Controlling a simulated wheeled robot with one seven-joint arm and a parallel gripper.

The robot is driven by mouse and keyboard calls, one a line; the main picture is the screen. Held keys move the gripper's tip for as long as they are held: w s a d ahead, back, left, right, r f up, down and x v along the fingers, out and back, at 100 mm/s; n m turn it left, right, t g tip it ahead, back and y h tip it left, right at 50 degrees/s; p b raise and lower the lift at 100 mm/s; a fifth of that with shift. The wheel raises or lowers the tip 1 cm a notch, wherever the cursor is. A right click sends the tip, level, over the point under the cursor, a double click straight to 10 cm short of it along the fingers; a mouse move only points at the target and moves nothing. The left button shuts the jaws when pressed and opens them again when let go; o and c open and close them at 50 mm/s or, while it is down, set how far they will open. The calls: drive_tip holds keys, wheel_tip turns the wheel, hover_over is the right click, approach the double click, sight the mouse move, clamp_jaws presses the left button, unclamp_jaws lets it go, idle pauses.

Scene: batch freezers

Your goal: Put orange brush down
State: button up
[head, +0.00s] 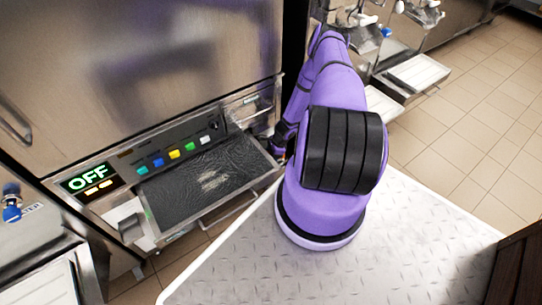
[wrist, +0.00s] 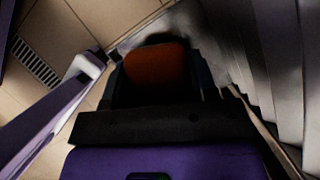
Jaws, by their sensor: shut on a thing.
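The orange brush (wrist: 156,64) shows in the wrist view as a dark orange block between the two dark fingers of my gripper (wrist: 159,76). My gripper is shut on it. The picture is dim there, and the brush's far end and any bristles cannot be made out. In the head view the brush and my gripper are hidden behind my purple arm, which reaches toward the right side of the freezer front.
A freezer (head: 160,60) with an OFF display (head: 88,178) stands at left. A white diamond-plate surface (head: 420,250) is bare in front. Tiled floor (head: 470,120) is free at right. A floor drain (wrist: 36,64) lies at left in the wrist view.

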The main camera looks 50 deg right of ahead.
drive_tip(key=shift+f, duration=0.15)
drive_tip(key=o, duration=1.2)
drive_tip(key=v, duration=1)
drive_tip(key=shift+w+d+r, duration=0.1)
drive_tip(key=shift+r, duration=0.3)
